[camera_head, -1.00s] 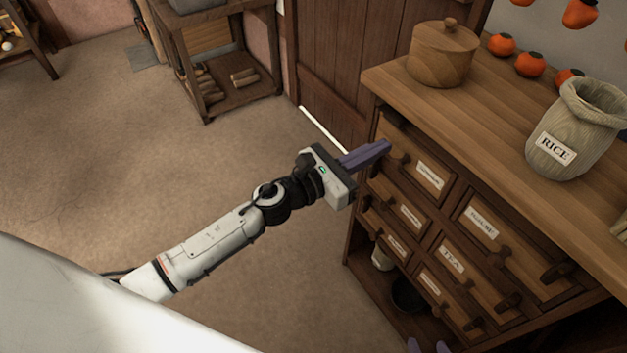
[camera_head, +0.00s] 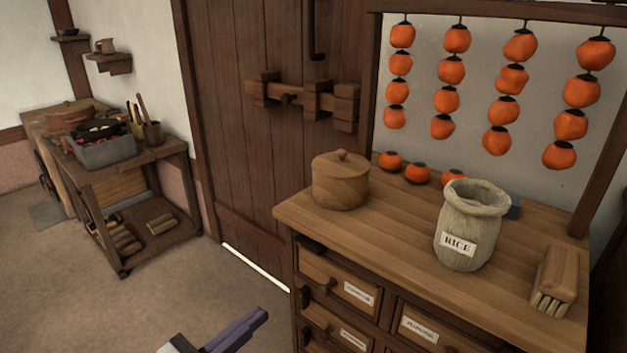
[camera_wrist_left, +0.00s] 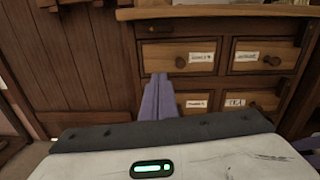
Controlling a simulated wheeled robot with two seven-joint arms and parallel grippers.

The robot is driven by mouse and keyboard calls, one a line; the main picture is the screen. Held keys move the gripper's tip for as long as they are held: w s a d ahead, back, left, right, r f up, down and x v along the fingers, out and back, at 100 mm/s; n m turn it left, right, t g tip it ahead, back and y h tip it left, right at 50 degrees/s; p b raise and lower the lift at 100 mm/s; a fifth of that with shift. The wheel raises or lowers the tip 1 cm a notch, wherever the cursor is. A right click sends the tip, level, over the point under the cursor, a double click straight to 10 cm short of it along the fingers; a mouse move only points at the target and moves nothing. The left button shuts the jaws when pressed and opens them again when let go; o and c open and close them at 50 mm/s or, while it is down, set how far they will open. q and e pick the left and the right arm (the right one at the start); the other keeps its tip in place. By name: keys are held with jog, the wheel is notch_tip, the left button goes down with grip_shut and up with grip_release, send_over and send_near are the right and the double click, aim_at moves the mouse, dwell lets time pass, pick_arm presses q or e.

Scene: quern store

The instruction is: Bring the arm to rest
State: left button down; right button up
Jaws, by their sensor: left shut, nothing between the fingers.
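My left gripper (camera_head: 240,332) shows at the bottom of the head view, with its purple fingers together and nothing between them. In the left wrist view the shut fingers (camera_wrist_left: 158,98) point at the labelled drawers of a wooden chest (camera_wrist_left: 140,62). In the head view the fingers are left of the chest (camera_head: 297,285), in front of it and apart from it. Most of my left arm is below the picture. My right gripper is not in the head view. A small purple piece at the right edge of the left wrist view is too cut off to tell.
On the chest top stand a lidded wooden pot (camera_head: 340,183), a rice sack (camera_head: 468,228) and a wooden brush (camera_head: 555,281). Orange persimmons (camera_head: 445,100) hang behind. A barred door (camera_head: 235,120) and a worktable (camera_head: 165,152) stand farther back. The floor at left is clear.

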pick_arm(q)
jog(key=s+a+f+m+g+y+p, duration=0.1)
jog(key=s+f+m, duration=0.7)
jog(key=m, duration=0.8)
jog(key=s+a+f+m+g+y+p, duration=0.1)
jog(key=s+f+m+g+y+p, duration=0.2)
jog(key=s+f+m, duration=0.6)
jog(key=s+m+g+y, duration=0.2)
jog(key=m+y, duration=0.1)
jog(key=m, duration=0.4)
jog(key=shift+s+f+y+p, duration=0.15)
jog(key=shift+f+y+p, duration=0.15)
jog(key=shift+y, duration=0.1)
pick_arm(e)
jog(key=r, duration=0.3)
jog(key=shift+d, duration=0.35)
pick_arm(q)
jog(key=shift+r, duration=0.1)
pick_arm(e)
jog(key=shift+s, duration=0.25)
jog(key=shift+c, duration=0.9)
